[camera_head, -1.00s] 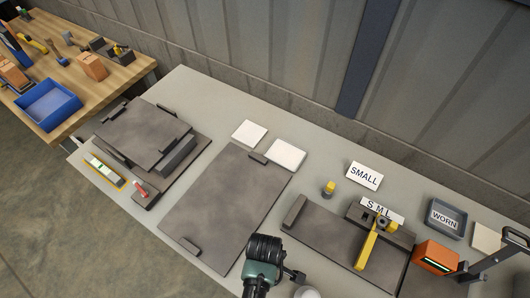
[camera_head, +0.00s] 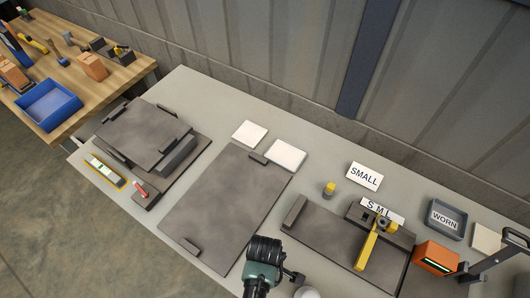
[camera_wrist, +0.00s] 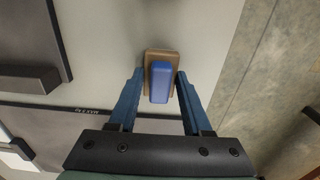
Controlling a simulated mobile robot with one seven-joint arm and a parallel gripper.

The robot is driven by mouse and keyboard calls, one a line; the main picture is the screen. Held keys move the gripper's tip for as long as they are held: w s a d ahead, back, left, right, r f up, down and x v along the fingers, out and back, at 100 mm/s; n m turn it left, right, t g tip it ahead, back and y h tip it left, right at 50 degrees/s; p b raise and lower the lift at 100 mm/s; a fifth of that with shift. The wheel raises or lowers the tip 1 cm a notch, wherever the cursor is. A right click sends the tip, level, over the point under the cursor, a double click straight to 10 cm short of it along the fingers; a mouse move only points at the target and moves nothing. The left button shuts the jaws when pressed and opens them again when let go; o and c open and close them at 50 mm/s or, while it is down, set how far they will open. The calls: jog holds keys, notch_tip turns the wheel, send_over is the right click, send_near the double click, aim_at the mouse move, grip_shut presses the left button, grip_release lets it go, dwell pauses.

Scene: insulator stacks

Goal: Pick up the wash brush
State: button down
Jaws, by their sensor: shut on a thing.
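The wash brush (camera_wrist: 159,84) shows in the wrist view as a blue block on a brown base. My gripper (camera_wrist: 160,76) has a blue finger on each side of it and is shut on it. The brush is over or on the pale grey table top, and I cannot tell whether it touches the surface. In the head view my arm covers the gripper and the brush.
Dark flat plates (camera_head: 230,205) lie on the grey table. A yellow lever tool (camera_head: 367,250), an orange device (camera_head: 436,257) and a WORN tray (camera_head: 446,219) are at the right. A wooden bench with a blue bin (camera_head: 48,106) stands at the upper left.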

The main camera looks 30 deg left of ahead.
jog(key=shift+r, duration=0.1)
notch_tip(320, 180, up, 10)
jog(key=shift+f+b, duration=0.1)
jog(key=shift+b, duration=0.25)
